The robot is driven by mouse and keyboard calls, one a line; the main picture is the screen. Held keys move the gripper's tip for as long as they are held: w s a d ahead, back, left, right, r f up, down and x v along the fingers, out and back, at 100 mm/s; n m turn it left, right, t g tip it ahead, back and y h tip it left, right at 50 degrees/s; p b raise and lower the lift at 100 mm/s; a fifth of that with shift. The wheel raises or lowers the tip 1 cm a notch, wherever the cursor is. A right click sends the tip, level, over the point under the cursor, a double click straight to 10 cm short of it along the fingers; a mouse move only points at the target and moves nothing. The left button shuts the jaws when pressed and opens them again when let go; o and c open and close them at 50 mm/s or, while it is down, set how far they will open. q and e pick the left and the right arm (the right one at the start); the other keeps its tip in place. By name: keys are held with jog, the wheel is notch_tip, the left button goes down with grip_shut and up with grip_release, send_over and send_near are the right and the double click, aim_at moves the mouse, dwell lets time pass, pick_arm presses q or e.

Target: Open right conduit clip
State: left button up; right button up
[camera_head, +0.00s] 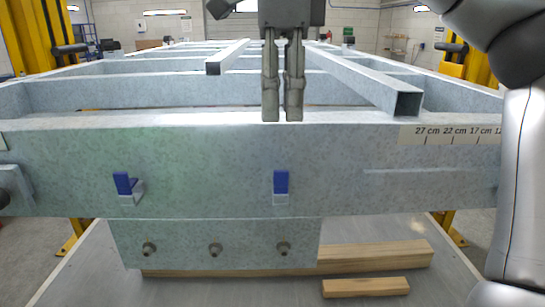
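Two conduit clips with blue tops and pale bases are fixed to the front face of the grey metal beam (200,160). The right clip (281,182) stands upright near the middle of the beam. The left clip (125,184) is seen at an angle. I cannot tell from here whether either is latched. My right gripper (282,118) points down from the top of the view, its two fingers side by side with only a thin gap. It looks shut and empty, above the right clip and apart from it. My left gripper is out of view.
Wooden blocks (365,287) lie on the surface below. A square tube (375,85) runs back at right, near a strip with cm marks (455,134). Yellow posts stand at both sides.

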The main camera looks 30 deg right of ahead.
aim_at(281, 170)
notch_tip(281, 170, down, 7)
jog(key=shift+f, duration=0.5)
jog(key=shift+s+f, duration=0.15)
jog(key=shift+f, duration=0.45)
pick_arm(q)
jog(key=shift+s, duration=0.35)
pick_arm(e)
jog(key=shift+f, duration=0.5)
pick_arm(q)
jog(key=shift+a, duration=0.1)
pick_arm(e)
grip_shut()
